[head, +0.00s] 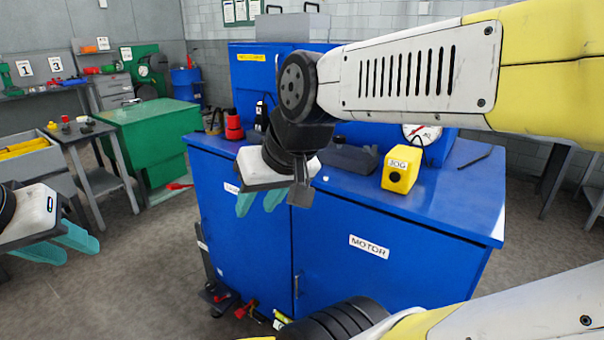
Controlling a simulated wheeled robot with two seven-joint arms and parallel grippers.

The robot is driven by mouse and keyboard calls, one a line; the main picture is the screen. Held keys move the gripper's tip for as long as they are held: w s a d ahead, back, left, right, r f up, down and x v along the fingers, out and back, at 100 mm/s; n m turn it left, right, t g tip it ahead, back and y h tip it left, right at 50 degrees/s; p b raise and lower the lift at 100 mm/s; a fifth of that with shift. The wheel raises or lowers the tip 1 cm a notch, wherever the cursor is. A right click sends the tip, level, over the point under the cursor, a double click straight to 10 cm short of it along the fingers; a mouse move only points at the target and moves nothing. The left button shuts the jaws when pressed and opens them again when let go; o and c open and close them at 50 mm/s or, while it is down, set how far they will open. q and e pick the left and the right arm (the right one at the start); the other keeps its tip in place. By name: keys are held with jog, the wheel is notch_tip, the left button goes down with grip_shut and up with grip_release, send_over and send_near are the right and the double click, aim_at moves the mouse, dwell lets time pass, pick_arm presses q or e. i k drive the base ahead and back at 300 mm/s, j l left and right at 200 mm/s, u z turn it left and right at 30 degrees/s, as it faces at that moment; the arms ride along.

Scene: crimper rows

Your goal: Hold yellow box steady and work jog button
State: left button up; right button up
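The yellow box (405,160), labelled JOG, stands upright on the blue cabinet top. My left gripper (62,246) is at the far left, away from the cabinet. Its teal fingers look apart and empty, though its rear is cut off by the picture edge.
The blue cabinet (235,210) has a MOTOR label. A dark block (350,158) and a round gauge (422,132) stand near the box; a red-and-black item (234,125) stands at left. My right arm crosses above the box. A green cabinet (150,120) stands behind left.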

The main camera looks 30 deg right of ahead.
aim_at(394, 176)
jog(key=k+l+u, duration=0.2)
jog(key=u, duration=0.25)
jog(key=k+l+u, duration=0.1)
jog(key=u, duration=0.3)
jog(key=k+u, duration=0.3)
jog(key=u, duration=0.15)
jog(key=k+u, duration=0.2)
jog(key=u, duration=0.25)
jog(key=k+l+u, duration=0.2)
jog(key=k, duration=0.25)
jog(key=k+u, duration=0.15)
jog(key=k, duration=0.25)
jog(key=k+l+z, duration=0.35)
jog(key=l, duration=0.2)
jog(key=k+l+z, duration=0.15)
jog(key=l, duration=0.15)
jog(key=k+l+z, duration=0.2)
jog(key=l, duration=0.15)
jog(key=l+z, duration=0.15)
jog(key=l, duration=0.2)
jog(key=l+z, duration=0.25)
jog(key=l, duration=0.45)
